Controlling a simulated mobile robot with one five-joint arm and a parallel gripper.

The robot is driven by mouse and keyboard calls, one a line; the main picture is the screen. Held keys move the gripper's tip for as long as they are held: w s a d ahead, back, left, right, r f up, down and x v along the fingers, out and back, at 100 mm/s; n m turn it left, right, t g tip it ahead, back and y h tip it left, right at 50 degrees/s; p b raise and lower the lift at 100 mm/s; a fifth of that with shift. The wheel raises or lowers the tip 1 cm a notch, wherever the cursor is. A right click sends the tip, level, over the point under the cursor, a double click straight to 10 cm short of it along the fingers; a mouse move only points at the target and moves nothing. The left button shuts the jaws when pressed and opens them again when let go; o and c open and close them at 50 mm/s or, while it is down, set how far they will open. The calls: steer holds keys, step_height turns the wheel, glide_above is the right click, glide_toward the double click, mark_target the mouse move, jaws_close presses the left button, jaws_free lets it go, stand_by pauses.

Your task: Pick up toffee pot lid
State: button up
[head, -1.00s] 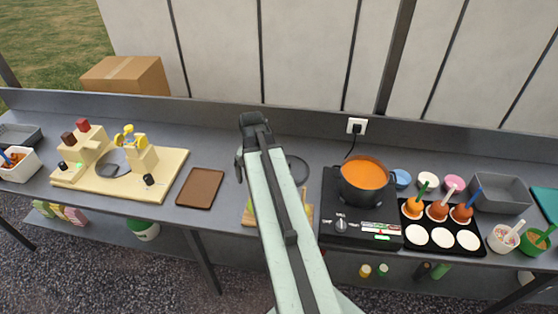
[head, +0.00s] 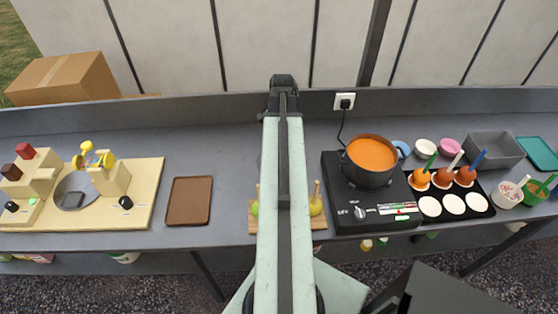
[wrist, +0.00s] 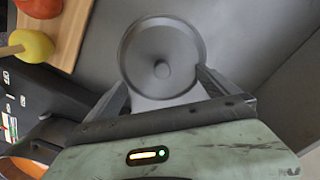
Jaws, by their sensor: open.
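The toffee pot lid is a round, dark grey disc with a raised rim and a small round knob at its middle. It shows whole in the wrist view (wrist: 160,38), lying on the grey counter. In the head view my arm hides nearly all of it. My gripper (wrist: 164,80) is open and empty, its two fingers on either side of the lid's near part in the wrist view. I cannot tell whether they touch it. In the head view my gripper (head: 283,88) is near the back wall. The toffee pot (head: 345,172) stands uncovered with orange toffee inside.
The pot sits on a black hob (head: 338,205). A wooden board (wrist: 70,38) with apples on sticks lies near the lid, partly behind my arm. A brown tray (head: 189,201) lies to the left. The back wall (head: 200,112) bounds the counter.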

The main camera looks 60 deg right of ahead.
steer(key=f+b, duration=0.6)
steer(key=f, duration=0.1)
steer(key=shift+d, duration=0.25)
steer(key=shift+r, duration=0.15)
steer(key=shift+a, duration=0.1)
jaws_close()
